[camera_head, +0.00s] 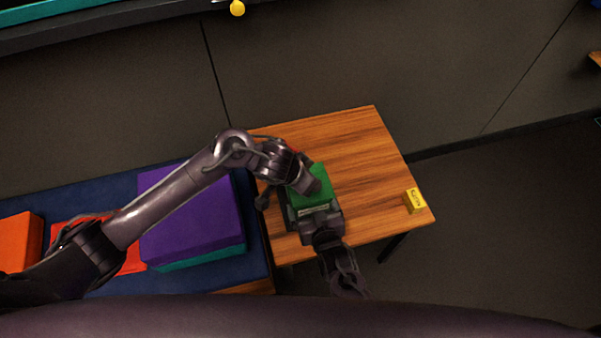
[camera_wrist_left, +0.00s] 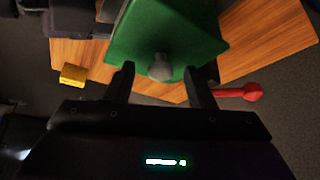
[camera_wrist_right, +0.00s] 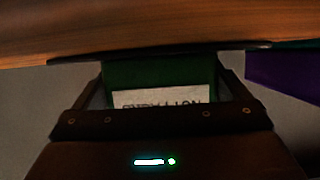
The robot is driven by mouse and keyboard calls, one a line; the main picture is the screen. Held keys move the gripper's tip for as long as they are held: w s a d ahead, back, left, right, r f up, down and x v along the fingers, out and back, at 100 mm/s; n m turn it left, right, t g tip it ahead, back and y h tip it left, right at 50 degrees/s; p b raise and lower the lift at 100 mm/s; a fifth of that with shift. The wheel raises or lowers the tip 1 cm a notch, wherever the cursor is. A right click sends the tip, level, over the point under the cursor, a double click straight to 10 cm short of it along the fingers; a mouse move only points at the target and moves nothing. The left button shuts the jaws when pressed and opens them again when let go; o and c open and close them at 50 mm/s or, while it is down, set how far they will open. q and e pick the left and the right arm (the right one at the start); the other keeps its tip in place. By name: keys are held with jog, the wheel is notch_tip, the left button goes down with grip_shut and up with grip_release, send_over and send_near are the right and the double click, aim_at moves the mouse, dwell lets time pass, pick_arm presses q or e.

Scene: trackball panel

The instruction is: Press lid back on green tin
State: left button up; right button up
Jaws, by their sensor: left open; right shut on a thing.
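The green tin (camera_head: 325,180) stands on the wooden table, partly hidden by my grippers. In the left wrist view its green top (camera_wrist_left: 185,30) carries a grey knob (camera_wrist_left: 160,67). My left gripper (camera_wrist_left: 159,72) is open, with its fingers on either side of the knob and apart from it. It shows over the tin in the head view (camera_head: 308,184). My right gripper (camera_head: 318,212) is shut on the tin from the near side. The right wrist view shows the green side (camera_wrist_right: 150,75) and a white label (camera_wrist_right: 160,97) between its fingers. I cannot tell whether the lid is fully seated.
A yellow box (camera_head: 414,200) lies near the table's right edge. A red-ended thing (camera_wrist_left: 240,93) shows beside the tin. Purple (camera_head: 190,215) and orange (camera_head: 18,240) blocks lie on a blue surface to the left. The wooden table (camera_head: 365,150) is clear behind the tin.

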pick_arm(q)
jog(key=v, duration=1.1)
jog(key=shift+r, duration=0.25)
jog(key=shift+s+a, duration=0.1)
jog(key=shift+a, duration=0.05)
pick_arm(e)
jog(key=o, duration=1)
pick_arm(q)
jog(key=shift+r+p, duration=0.65)
jog(key=shift+r, duration=0.05)
pick_arm(e)
jog(key=v, duration=0.8)
jog(key=shift+f, duration=0.1)
